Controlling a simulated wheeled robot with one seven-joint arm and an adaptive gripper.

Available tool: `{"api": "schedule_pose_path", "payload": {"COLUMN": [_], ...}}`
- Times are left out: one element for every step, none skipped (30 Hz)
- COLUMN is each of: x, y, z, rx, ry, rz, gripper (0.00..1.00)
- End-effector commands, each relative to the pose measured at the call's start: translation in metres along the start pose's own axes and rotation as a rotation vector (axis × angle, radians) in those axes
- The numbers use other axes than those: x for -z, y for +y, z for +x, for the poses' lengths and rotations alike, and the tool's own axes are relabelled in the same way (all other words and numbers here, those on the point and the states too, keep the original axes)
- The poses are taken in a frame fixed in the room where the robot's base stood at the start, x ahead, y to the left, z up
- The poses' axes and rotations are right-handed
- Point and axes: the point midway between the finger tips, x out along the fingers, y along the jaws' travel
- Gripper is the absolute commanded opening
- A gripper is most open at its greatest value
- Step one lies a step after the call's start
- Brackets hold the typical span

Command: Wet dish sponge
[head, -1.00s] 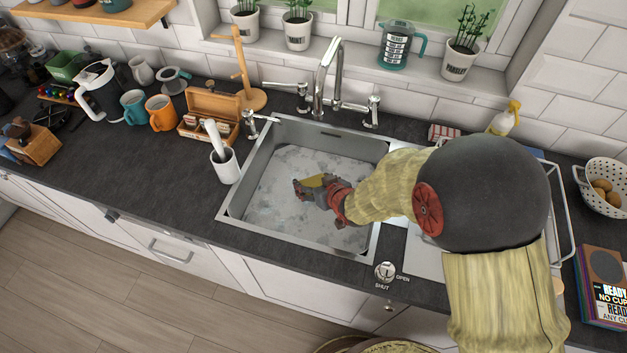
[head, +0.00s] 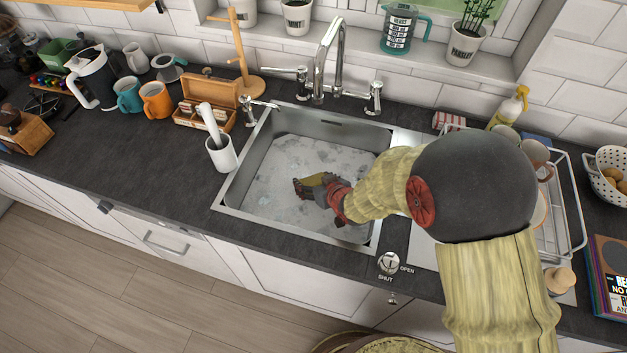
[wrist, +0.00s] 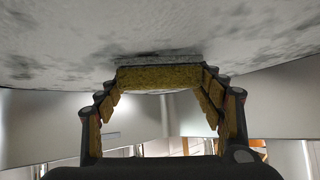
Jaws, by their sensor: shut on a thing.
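My gripper (head: 308,188) is inside the sink (head: 244,168), low over the foamy grey-white water (head: 285,160). In the wrist view, the gripper (wrist: 160,88) is shut on a yellow sponge (wrist: 158,78), held across between its fingertips. A thin grey layer (wrist: 160,59) shows along the sponge's far side, at the pale, patchy water surface (wrist: 60,45). The sponge looks to be touching or partly in the water, but I cannot tell how deep. In the head view, the fingers and wrist hide most of the sponge.
The faucet (head: 328,60) stands behind the sink. A white utensil pot (head: 221,154) is at its left edge, and a drain knob (head: 389,263) marked open and shut is at front right. A dish rack (head: 570,200) with mugs stands to the right, partly behind my arm.

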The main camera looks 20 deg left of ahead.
Motion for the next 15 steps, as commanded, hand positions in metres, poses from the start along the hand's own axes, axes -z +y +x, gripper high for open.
{"api": "schedule_pose_path", "payload": {"x": [0.000, 0.000, 0.000, 0.000, 0.000, 0.000, 0.000, 0.001, 0.001, 0.002, 0.003, 0.005, 0.007, 0.009, 0.011], "y": [0.000, 0.000, 0.000, 0.000, 0.000, 0.000, 0.000, 0.000, 0.000, 0.000, 0.000, 0.000, -0.001, -0.001, -0.001], "z": [0.000, 0.000, 0.000, 0.000, 0.000, 0.000, 0.000, 0.000, -0.001, -0.002, -0.003, -0.004, -0.005, -0.007, -0.009], "rx": [0.000, 0.000, 0.000, 0.000, 0.000, 0.000, 0.000, 0.000, 0.000, 0.000, 0.000, 0.000, 0.000, 0.000, 0.000], "ry": [0.000, 0.000, 0.000, 0.000, 0.000, 0.000, 0.000, 0.000, 0.000, 0.000, 0.000, 0.000, 0.001, 0.001, 0.001], "rz": [0.000, 0.000, 0.000, 0.000, 0.000, 0.000, 0.000, 0.000, 0.000, 0.000, 0.000, 0.000, 0.000, 0.000, 0.000], "gripper": [0.50, 0.50, 0.50, 0.50, 0.50, 0.50, 0.50, 0.50, 0.50, 0.50, 0.50, 0.50, 0.50, 0.50, 0.50]}}
